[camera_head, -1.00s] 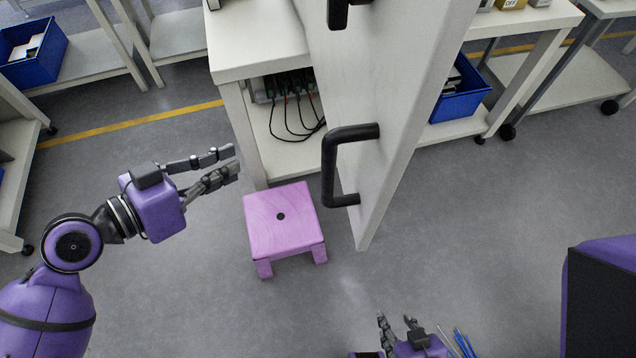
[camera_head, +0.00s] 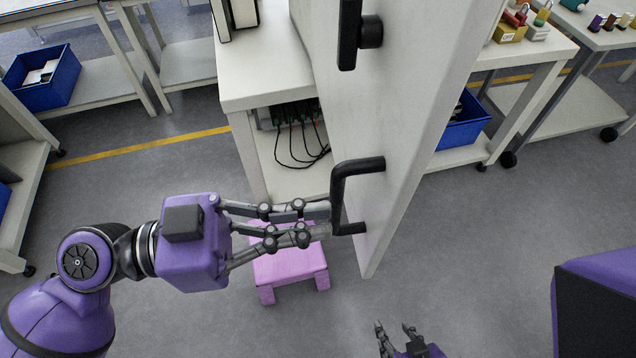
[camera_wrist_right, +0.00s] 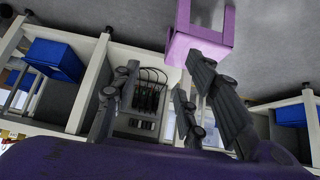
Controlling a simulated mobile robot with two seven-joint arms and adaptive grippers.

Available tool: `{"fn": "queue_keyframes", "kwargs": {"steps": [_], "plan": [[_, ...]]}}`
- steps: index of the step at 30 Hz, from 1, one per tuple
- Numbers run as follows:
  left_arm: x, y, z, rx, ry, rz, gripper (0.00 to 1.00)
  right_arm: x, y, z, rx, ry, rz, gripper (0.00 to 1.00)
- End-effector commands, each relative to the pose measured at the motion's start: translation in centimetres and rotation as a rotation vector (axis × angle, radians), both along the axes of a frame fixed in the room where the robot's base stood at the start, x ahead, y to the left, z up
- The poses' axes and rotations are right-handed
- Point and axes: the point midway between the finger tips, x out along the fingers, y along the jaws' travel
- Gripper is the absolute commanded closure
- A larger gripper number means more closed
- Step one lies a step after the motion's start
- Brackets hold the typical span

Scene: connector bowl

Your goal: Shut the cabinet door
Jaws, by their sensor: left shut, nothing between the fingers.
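The white cabinet door (camera_head: 412,120) stands open, its free edge toward me. It has a black lower handle (camera_head: 350,168) and a black upper latch (camera_head: 350,38). The cabinet (camera_head: 262,75) is behind and left of the door, with dark devices and cables (camera_head: 300,130) on its open lower shelf. My left gripper (camera_head: 328,221) is shut and empty, its fingertips at the lower handle's left side; whether they touch it I cannot tell. My right gripper (camera_head: 394,328) is low, below the door, open and empty; its spread fingers also fill the right wrist view (camera_wrist_right: 160,105).
A pink stool (camera_head: 288,268) stands on the floor under my left gripper. Blue bins (camera_head: 45,80) sit on benches to the left and right. The grey floor right of the door (camera_head: 500,220) is clear.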

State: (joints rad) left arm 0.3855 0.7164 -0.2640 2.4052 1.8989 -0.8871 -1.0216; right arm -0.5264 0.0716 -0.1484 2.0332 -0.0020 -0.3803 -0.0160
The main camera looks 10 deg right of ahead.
Motion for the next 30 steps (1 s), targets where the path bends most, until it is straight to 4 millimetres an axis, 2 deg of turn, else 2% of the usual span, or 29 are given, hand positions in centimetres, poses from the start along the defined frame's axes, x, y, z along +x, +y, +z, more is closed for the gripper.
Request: {"fn": "queue_keyframes", "kwargs": {"steps": [1,3,10,30], "plan": [[0.0,-1.1,0.6,-0.003,-0.005,-0.001,1.0,0.3,-0.1,0.9,0.0,-0.008,-0.001,0.6],[-0.2,-2.5,0.6,-0.003,-0.006,-0.002,1.0,0.4,-0.1,1.4,0.001,-0.014,-0.003,0.6],[-0.3,-5.3,0.3,-0.001,-0.002,0.002,1.0,0.3,-0.1,2.5,0.005,-0.017,-0.008,0.6],[-0.4,-6.7,0.1,-0.001,0.001,0.014,1.0,0.1,-0.1,2.8,0.006,-0.015,-0.009,0.6]]}}
